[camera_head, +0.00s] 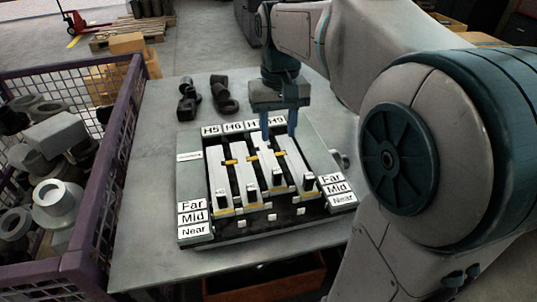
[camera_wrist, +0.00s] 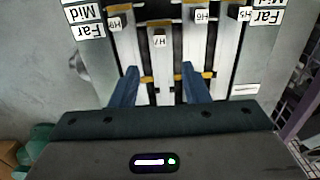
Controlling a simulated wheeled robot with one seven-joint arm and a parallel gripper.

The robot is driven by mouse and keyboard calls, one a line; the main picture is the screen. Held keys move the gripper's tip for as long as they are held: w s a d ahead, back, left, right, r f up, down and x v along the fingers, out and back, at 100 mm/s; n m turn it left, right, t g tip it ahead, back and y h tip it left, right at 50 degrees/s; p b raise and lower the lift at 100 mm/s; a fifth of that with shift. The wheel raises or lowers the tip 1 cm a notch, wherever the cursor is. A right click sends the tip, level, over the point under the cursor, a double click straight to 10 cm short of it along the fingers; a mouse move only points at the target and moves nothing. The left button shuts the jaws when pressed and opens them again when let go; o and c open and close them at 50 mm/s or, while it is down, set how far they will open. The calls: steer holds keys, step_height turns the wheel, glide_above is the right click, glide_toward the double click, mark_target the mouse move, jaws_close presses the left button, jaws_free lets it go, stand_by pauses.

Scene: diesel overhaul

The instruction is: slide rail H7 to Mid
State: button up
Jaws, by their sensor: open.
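The rail fixture (camera_head: 185,168) lies on the table with several pale rails. Rail H7 (camera_head: 272,165) is third from the left in the head view; its black end block sits farther back than its neighbours', around or beyond the Far label. The wrist view looks from the opposite side and shows the H7 tag (camera_wrist: 160,41) between H9 (camera_wrist: 114,23) and H6 (camera_wrist: 200,16). The Mid label (camera_head: 336,188) is between Far and Near. My gripper (camera_head: 279,132) is open over the far part of the rails. In the wrist view, its fingers (camera_wrist: 159,72) flank H7's line; contact cannot be told.
Dark metal parts (camera_head: 222,95) lie on the table (camera_head: 155,135) behind the fixture. A purple-framed mesh crate (camera_head: 115,145) with metal parts stands at the left. The neighbouring rails are close on both sides of H7. The table's left strip is clear.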

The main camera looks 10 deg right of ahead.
mark_target(277, 170)
step_height(277, 170, down, 14)
steer(key=shift+r, duration=0.2)
stand_by(0.4)
